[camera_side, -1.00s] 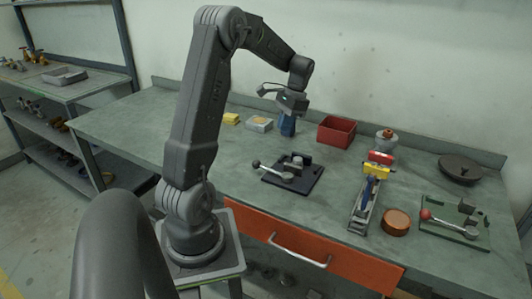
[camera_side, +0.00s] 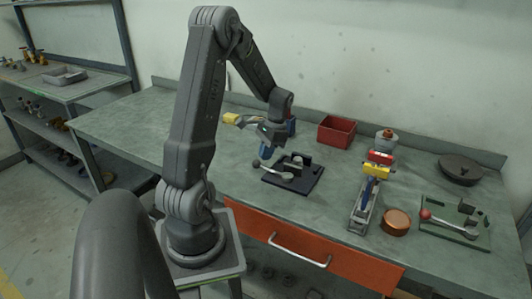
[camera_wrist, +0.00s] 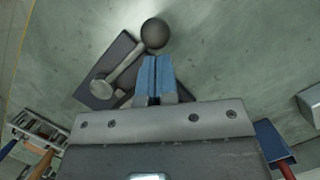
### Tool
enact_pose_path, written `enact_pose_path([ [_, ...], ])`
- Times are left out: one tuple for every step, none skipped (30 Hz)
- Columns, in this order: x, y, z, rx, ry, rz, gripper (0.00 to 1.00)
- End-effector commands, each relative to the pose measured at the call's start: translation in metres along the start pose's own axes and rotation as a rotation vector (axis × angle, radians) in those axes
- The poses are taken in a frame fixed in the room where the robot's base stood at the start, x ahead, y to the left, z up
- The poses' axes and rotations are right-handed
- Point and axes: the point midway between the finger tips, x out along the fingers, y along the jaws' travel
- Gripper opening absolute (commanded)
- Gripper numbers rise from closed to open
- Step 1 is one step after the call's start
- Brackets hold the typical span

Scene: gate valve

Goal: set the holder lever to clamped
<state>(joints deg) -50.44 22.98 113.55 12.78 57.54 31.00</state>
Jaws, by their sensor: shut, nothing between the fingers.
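A dark base plate (camera_side: 306,184) on the bench carries a lever (camera_side: 274,170) with a dark ball knob (camera_side: 257,163) at its left end. In the wrist view the knob (camera_wrist: 155,33) and the lever arm (camera_wrist: 127,65) show, with the round pivot (camera_wrist: 102,90) over the plate (camera_wrist: 118,50). My gripper (camera_side: 265,154) is shut and empty, pointing down. Its blue fingertips (camera_wrist: 155,60) are close beside the knob, just short of it in the wrist view. I cannot tell whether they touch it.
A green plate (camera_side: 440,238) with a red-knobbed lever (camera_side: 425,214) stands at the right. A red bin (camera_side: 337,132), a vise-like rail (camera_side: 363,208) with red and yellow parts, and a copper-coloured round pot (camera_side: 396,222) are nearby.

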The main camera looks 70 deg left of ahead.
Motion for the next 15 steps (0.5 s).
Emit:
enact_pose_path([
  [-0.0001, 0.0, 0.0, 0.0, 0.0, 0.0, 0.0],
  [-0.0001, 0.0, 0.0, 0.0, 0.0, 0.0, 0.0],
  [-0.0001, 0.0, 0.0, 0.0, 0.0, 0.0, 0.0],
  [-0.0001, 0.0001, 0.0, -0.001, 0.0, 0.001, 0.0],
  [-0.0001, 0.0001, 0.0002, -0.003, 0.0, 0.001, 0.0],
  [0.0, 0.0002, 0.0005, -0.006, 0.0, 0.002, 0.0],
  [0.0001, 0.0003, 0.0009, -0.01, 0.0, 0.003, 0.0],
  [0.0002, 0.0004, 0.0014, -0.015, 0.0, 0.005, 0.0],
  [0.0004, 0.0006, 0.0022, -0.025, 0.0, 0.008, 0.0],
  [0.0006, 0.0008, 0.003, -0.033, -0.001, 0.01, 0.0],
  [0.0009, 0.001, 0.0037, -0.04, -0.001, 0.013, 0.0],
  [0.0011, 0.0013, 0.0044, -0.047, -0.001, 0.015, 0.0],
  [0.0012, 0.0015, 0.0047, -0.051, -0.001, 0.016, 0.0],
  [0.0013, 0.0016, 0.0049, -0.054, -0.001, 0.017, 0.0],
  [0.0014, 0.0017, 0.0053, -0.059, -0.001, 0.019, 0.0],
])
